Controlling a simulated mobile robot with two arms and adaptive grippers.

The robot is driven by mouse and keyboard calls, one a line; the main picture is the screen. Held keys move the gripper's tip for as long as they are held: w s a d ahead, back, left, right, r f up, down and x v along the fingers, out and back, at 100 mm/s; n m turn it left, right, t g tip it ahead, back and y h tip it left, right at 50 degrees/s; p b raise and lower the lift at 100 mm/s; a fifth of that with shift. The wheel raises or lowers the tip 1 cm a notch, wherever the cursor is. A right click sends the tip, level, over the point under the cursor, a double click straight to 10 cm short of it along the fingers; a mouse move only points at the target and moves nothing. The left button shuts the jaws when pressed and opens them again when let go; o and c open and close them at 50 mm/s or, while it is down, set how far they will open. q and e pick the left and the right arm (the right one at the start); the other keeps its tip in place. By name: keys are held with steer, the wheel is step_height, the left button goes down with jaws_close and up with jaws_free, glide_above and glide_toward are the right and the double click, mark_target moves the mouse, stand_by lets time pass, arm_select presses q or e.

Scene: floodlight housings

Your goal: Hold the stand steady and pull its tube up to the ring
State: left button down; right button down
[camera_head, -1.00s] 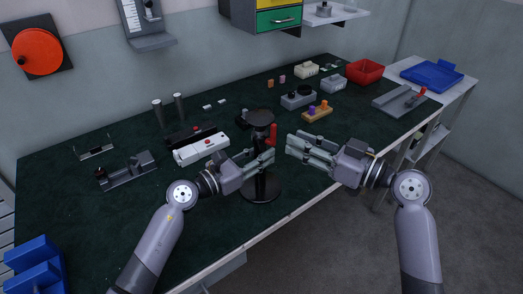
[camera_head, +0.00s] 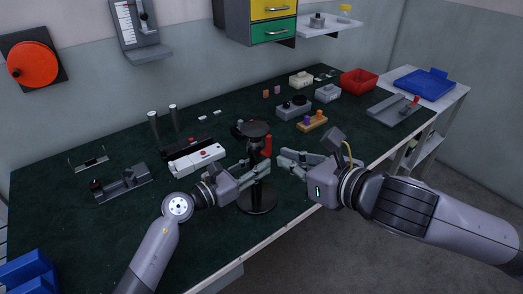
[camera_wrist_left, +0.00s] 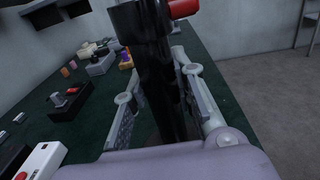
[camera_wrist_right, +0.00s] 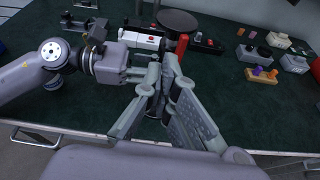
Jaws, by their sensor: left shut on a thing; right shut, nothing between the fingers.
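The black stand (camera_head: 257,203) stands upright on the bench near its front edge, with a round base, a post and a flat round top (camera_head: 256,129). A red lever (camera_head: 267,145) sticks out below the top. My left gripper (camera_head: 262,169) is shut on the stand's post, below the lever; in the left wrist view the dark post (camera_wrist_left: 165,75) runs between its fingers. My right gripper (camera_head: 281,160) is shut and empty, just right of the stand. In the right wrist view its fingertips (camera_wrist_right: 167,70) are close below the red lever (camera_wrist_right: 182,46). I cannot make out the ring.
A white box with a red button (camera_head: 196,158) lies left of the stand. Behind it on the right are grey boxes and a wooden block with coloured pegs (camera_head: 312,121). A red bin (camera_head: 358,82) stands farther right. The bench front left is mostly clear.

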steer(key=x, duration=0.9)
steer(key=shift+w+f+n, duration=0.25)
steer(key=shift+w+n, duration=0.05)
steer(key=shift+w, duration=0.05)
steer(key=shift+a, duration=0.1)
step_height(320, 180, up, 10)
glide_above(255, 136)
steer(key=s+d, duration=0.1)
steer(key=s, duration=0.1)
steer(key=shift+d, duration=0.1)
